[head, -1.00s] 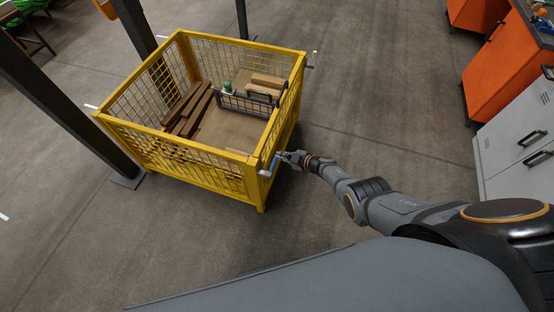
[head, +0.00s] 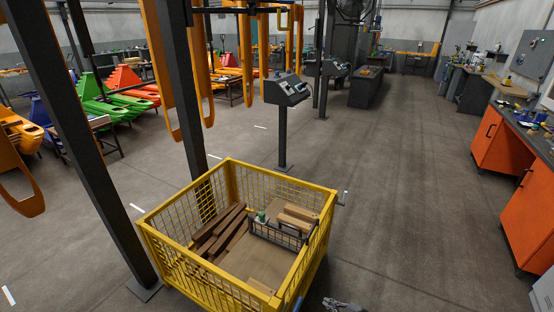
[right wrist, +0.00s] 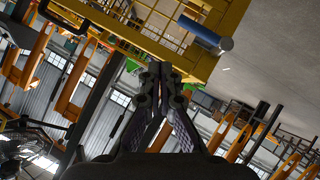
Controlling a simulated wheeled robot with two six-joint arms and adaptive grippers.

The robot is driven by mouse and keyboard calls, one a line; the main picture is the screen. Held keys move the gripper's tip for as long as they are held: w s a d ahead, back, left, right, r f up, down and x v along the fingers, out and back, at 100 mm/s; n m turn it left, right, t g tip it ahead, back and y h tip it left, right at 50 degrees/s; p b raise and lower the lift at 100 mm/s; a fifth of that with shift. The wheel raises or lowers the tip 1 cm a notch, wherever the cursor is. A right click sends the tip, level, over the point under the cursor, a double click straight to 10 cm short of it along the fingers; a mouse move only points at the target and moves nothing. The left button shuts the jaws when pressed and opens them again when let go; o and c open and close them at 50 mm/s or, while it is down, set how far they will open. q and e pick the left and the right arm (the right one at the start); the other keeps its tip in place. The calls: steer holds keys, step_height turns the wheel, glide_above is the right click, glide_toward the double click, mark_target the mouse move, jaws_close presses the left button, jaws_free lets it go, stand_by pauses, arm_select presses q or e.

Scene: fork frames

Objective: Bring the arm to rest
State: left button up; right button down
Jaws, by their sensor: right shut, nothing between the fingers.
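My right gripper (head: 343,305) shows at the bottom edge of the head view, just right of the yellow mesh crate (head: 322,205); most of the arm is out of frame. In the right wrist view my right gripper (right wrist: 160,75) has its fingers together with nothing between them. Part of the yellow crate (right wrist: 190,68) fills the upper part of that view, with a blue and grey handle (right wrist: 205,35) beyond the fingertips. The fingers look apart from the handle. My left gripper is in neither view.
The crate holds brown wooden beams (head: 220,230), lighter blocks (head: 298,217) and a wire basket (head: 275,234). Dark posts (head: 85,150) stand at left, and a control stand (head: 283,135) is behind the crate. Orange cabinets (head: 500,145) line the right. Floor (head: 410,200) between is clear.

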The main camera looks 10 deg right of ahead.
steer(key=s+d+f+m+g+h, duration=0.25)
steer(key=s+f+m+h, duration=0.35)
steer(key=s, duration=0.5)
steer(key=s+d+f+m+g+h, duration=0.1)
steer(key=s+d+f+m, duration=0.2)
steer(key=s+f, duration=0.65)
steer(key=s+a+f+m+g, duration=0.1)
steer(key=s+f+m+g, duration=0.1)
steer(key=s, duration=0.9)
steer(key=s+a+f+m+g, duration=0.1)
steer(key=s+f+m+g, duration=0.1)
steer(key=s, duration=0.9)
steer(key=shift+f+g+h, duration=0.35)
steer(key=shift+g+h, duration=0.05)
steer(key=shift+g, duration=0.25)
